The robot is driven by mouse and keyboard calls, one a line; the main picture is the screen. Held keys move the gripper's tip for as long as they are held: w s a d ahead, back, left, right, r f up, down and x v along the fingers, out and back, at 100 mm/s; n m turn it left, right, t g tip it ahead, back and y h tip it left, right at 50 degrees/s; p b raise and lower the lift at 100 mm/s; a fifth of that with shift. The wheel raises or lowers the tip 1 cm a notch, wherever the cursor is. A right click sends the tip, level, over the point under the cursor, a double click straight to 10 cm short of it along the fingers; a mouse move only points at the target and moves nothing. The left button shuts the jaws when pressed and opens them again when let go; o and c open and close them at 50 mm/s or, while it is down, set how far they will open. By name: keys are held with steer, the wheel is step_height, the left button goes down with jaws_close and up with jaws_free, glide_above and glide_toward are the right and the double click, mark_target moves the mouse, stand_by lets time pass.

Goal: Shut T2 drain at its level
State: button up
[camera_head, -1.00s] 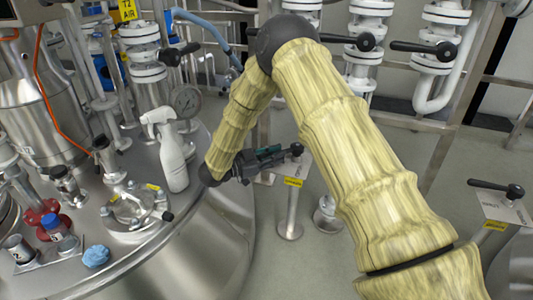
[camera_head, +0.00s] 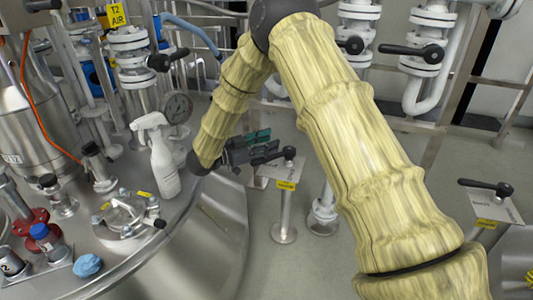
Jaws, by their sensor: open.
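A stand with a black lever (camera_head: 270,156) and a yellow tag (camera_head: 286,185) rises from the floor beside the steel vessel. The tag's text is too small to read, so I cannot tell whether this is the T2 drain. My gripper (camera_head: 271,144) is open at the lever, its fingers pointing right. The dark fingers and the lever overlap in the picture, and I cannot tell whether they touch. A second stand with a black lever (camera_head: 486,185) and yellow tag is at the right edge, away from my gripper.
The steel vessel (camera_head: 205,240) fills the left, with a white spray bottle (camera_head: 163,165), a pressure gauge (camera_head: 178,108) and a blue crumpled item (camera_head: 87,265) on top. White pipes with black-handled valves (camera_head: 410,53) stand behind. A yellow T2 AIR sign (camera_head: 117,15) hangs upper left.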

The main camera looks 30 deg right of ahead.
steer(key=shift+r, duration=1.6)
stand_by(6.4)
